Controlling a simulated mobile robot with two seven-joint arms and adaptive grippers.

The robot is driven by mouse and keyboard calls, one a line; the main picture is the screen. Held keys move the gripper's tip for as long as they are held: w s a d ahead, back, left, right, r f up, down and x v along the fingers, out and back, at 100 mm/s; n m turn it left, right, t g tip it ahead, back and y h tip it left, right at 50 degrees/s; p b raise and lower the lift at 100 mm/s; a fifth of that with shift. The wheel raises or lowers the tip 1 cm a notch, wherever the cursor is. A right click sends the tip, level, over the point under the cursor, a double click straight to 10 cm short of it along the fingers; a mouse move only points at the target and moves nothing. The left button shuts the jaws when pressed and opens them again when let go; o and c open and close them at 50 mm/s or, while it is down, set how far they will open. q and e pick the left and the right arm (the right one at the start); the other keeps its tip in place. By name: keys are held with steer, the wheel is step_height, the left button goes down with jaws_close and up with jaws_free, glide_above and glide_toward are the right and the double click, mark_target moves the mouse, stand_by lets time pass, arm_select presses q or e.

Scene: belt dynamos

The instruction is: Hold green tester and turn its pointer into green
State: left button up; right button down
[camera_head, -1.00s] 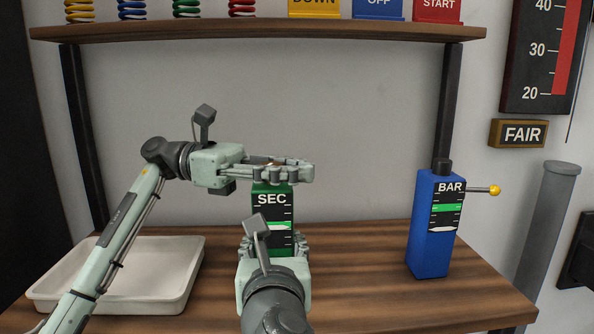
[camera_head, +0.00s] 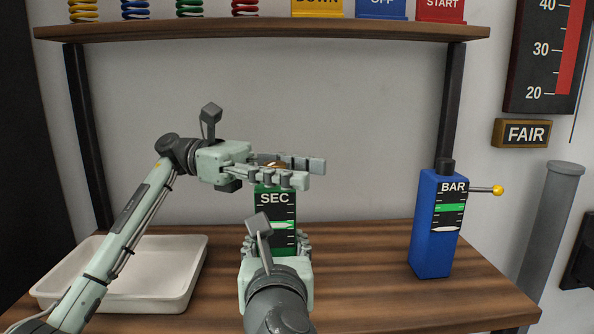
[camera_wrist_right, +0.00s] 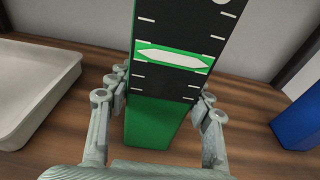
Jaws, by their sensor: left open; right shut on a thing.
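The green tester (camera_head: 262,220), marked SEC, stands upright on the table. My right gripper (camera_head: 275,243) is shut around its lower body from the front. In the right wrist view, the white pointer (camera_wrist_right: 172,58) lies inside the green band on the dark scale of the tester (camera_wrist_right: 153,122). My left gripper (camera_head: 308,173) is open just above the tester's top, its fingers on either side of a brass-coloured knob (camera_head: 276,164). The fingers partly hide the knob, so contact cannot be told.
A blue tester (camera_head: 431,248) marked BAR, with a yellow-tipped lever (camera_head: 497,190), stands to the right. A white tray (camera_head: 180,300) lies at the left. A shelf (camera_head: 270,31) with coloured springs and signs spans above. The table between the testers is clear.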

arm_select(q)
steer(key=v, duration=1.2)
arm_select(e)
steer(key=shift+f, duration=0.1)
steer(key=c, duration=0.6)
jaws_free()
